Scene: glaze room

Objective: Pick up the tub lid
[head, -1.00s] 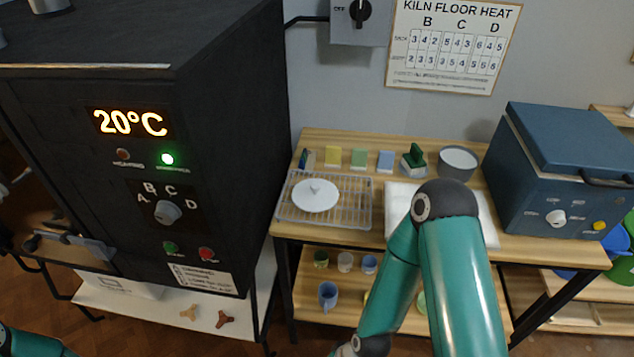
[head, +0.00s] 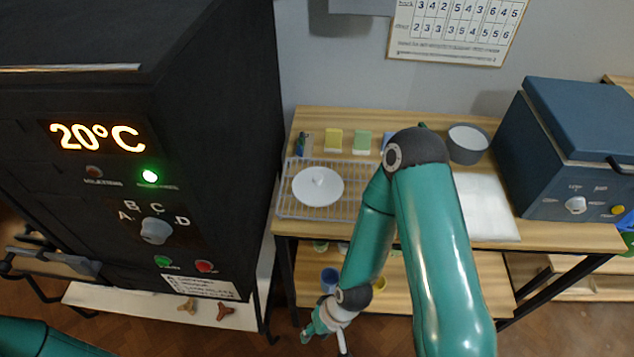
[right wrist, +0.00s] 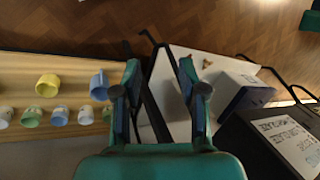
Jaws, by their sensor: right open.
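A white round lid (head: 318,187) with a small knob on top lies on a wire rack (head: 284,205) on the wooden table. A grey round tub (head: 468,144) with a white inside stands at the back of the table. My right gripper (head: 326,330) is low in front of the table, below and apart from the lid. In the right wrist view my right gripper (right wrist: 157,75) is open with nothing between its fingers; the lid does not show there. Only a link of my left arm shows at the lower left of the head view.
A black kiln (head: 200,110) stands close to the left of the rack. A blue box-shaped device (head: 580,150) is at the right. Cups, such as a yellow one (right wrist: 48,85), sit on the lower shelf.

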